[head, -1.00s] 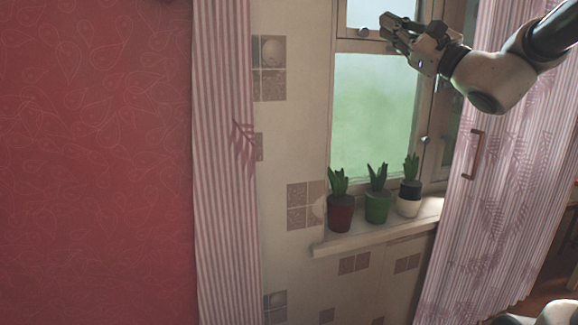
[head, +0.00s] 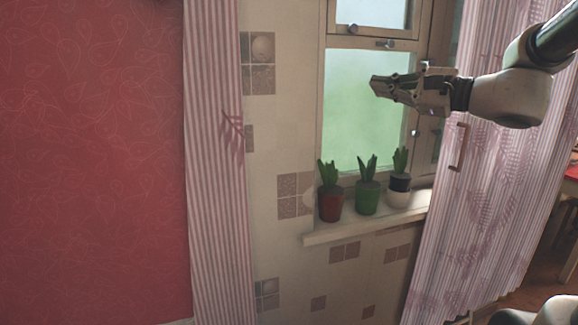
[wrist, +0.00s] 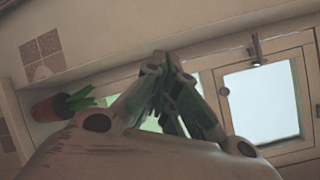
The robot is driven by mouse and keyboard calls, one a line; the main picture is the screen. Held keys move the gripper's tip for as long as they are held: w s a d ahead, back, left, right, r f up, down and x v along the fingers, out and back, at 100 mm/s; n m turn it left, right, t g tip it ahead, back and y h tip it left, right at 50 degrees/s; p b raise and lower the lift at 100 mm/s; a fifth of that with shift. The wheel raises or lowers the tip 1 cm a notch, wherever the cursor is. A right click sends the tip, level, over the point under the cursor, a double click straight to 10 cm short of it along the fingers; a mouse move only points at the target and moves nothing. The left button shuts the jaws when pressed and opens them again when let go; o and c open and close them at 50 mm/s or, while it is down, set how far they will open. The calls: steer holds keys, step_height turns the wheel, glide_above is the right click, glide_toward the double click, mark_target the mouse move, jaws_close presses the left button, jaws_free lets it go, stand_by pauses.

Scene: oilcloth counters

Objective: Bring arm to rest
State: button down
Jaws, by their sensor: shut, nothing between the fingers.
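My gripper (head: 376,86) is in the upper right of the head view, in front of the window, with the arm reaching in from the right edge. Its fingers point left and are closed together with nothing between them. In the wrist view the fingertips (wrist: 166,58) meet in front of the window frame, and the picture is tilted.
A red pot (head: 331,206), a green pot (head: 368,197) and a white and black pot (head: 399,196) with plants stand on the sill (head: 350,227). The window (head: 350,130) is behind. Striped curtains hang at left (head: 215,200) and right (head: 490,220).

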steer(key=s+d+f+n+g+h, duration=0.2)
steer(key=s+f+n+g+h, duration=0.1)
steer(key=s+f, duration=0.4)
steer(key=s+d+f+n+g+h, duration=0.2)
steer(key=s+f+n+g, duration=0.25)
steer(key=f, duration=0.45)
steer(key=s+d+f+n+h, duration=0.3)
steer(key=s+d+n+h, duration=0.5)
steer(key=s+d, duration=0.2)
steer(key=shift+s+d+f+g, duration=0.2)
steer(key=shift+s+d+g, duration=0.2)
steer(key=shift+d, duration=0.65)
steer(key=c, duration=2.2)
jaws_free()
